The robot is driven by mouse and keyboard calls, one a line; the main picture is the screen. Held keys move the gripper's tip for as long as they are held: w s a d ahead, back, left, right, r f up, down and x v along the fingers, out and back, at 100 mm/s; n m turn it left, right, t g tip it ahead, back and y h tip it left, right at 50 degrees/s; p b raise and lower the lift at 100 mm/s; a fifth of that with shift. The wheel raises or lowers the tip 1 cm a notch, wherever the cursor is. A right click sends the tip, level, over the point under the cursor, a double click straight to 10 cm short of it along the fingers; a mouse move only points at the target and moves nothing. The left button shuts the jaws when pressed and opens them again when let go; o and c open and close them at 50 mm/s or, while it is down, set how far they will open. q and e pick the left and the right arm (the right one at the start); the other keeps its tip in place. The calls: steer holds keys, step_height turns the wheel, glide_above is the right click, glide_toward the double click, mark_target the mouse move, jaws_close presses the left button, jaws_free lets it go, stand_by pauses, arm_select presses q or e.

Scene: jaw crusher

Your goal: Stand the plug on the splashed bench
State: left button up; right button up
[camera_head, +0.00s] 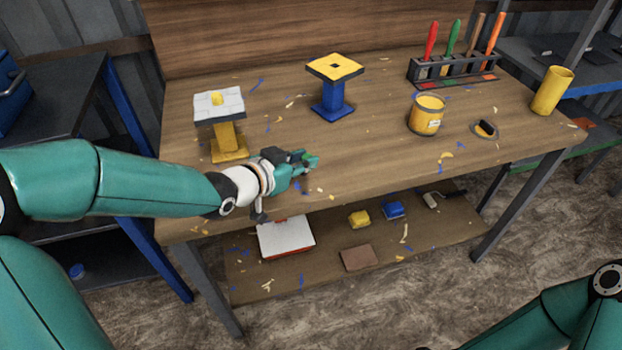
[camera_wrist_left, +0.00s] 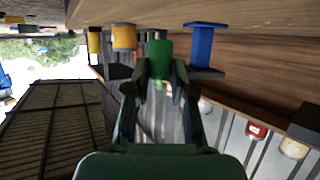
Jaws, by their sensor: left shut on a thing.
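The plug, a small green cylinder (camera_wrist_left: 159,58), is between the two fingertips of my left gripper (camera_wrist_left: 160,82) in the left wrist view, where the picture is upside down. In the head view my left gripper (camera_head: 305,162) is over the front left part of the splashed bench (camera_head: 370,150), a brown wooden top with blue and yellow splashes. It is shut on the plug, mostly hidden there by the fingers. I cannot tell whether the plug touches the bench top. Only part of my right arm shows at the bottom right; its gripper is out of view.
A yellow stand with a white top (camera_head: 228,140) is close behind my left gripper. A blue stand with a yellow top (camera_head: 333,95), a yellow tin (camera_head: 426,118), a tool rack (camera_head: 455,72) and a yellow cylinder (camera_head: 552,92) stand farther off. The front middle is clear.

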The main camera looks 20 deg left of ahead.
mark_target(303, 188)
arm_select(q)
steer(key=shift+f+b, duration=0.3)
steer(key=shift+f, duration=1.9)
steer(key=shift+f, duration=0.15)
steer(key=o, duration=0.8)
